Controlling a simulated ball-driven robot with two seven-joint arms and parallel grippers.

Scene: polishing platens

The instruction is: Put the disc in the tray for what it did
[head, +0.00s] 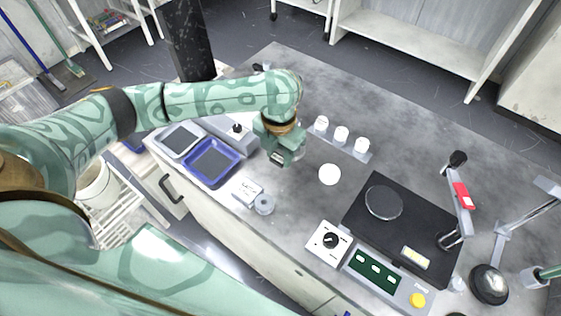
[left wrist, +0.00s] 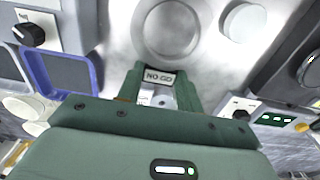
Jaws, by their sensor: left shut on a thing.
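A white disc (head: 330,174) lies on the grey bench, to the right of my left gripper (head: 285,157); the left wrist view also shows it (left wrist: 244,22). In the head view the gripper mostly hides this piece. A blue-rimmed tray (head: 187,176) and a pale tray (head: 163,147) stand at the bench's left end; the blue one also shows in the left wrist view (left wrist: 38,72). Both look empty. My right gripper is not seen.
Three white cylinders (head: 341,134) stand in a row behind the disc. A small white block (head: 247,190) and a grey round piece (head: 264,204) sit near the front edge. A black polishing unit (head: 360,222) with a round platen (head: 384,202) stands right.

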